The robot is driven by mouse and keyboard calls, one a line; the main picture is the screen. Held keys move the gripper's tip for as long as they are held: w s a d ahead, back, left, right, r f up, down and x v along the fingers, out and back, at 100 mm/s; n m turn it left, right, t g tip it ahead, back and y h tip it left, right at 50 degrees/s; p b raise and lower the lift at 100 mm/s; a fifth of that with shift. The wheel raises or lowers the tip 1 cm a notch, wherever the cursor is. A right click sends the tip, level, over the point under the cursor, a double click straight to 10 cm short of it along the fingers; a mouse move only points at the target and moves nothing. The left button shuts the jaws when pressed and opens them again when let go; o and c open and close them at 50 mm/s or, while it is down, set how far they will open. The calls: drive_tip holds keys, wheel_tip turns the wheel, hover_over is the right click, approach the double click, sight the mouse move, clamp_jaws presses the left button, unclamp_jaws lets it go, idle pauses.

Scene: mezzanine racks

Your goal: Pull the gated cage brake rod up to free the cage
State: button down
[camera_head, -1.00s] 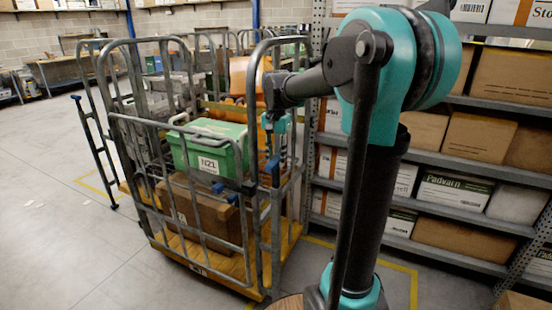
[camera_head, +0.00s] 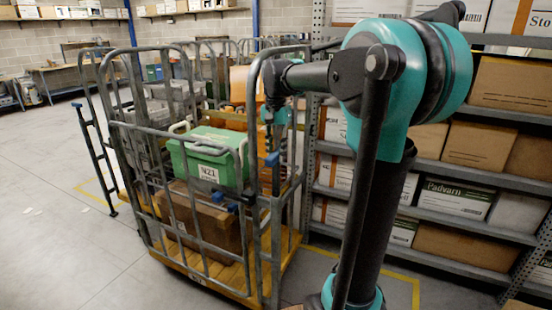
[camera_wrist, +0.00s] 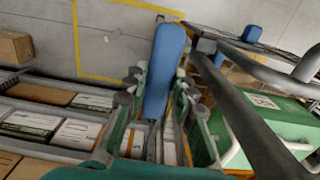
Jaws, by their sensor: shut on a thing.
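The gated cage (camera_head: 188,134) is a grey tubular frame on a yellow base, left of my arm. My gripper (camera_wrist: 158,92) is at the cage's right side, partly hidden behind its bars in the head view (camera_head: 279,115). In the wrist view, its two fingers are shut on the blue handle (camera_wrist: 165,65) of the brake rod, which sticks out beyond the fingertips. A blue piece (camera_head: 272,159) also shows at the cage's front right corner. The rod's lower end is hidden, so I cannot tell its full height.
The cage holds a green crate (camera_head: 205,150) and a brown box (camera_head: 195,215). A shelf rack (camera_head: 440,165) with boxes stands close on the right. More cages stand behind.

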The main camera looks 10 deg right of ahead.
drive_tip(key=shift+w+r, duration=0.1)
drive_tip(key=shift+r, duration=0.15)
drive_tip(key=c, duration=1.2)
unclamp_jaws()
wheel_tip(320, 180, up, 12)
drive_tip(key=shift+f, duration=0.1)
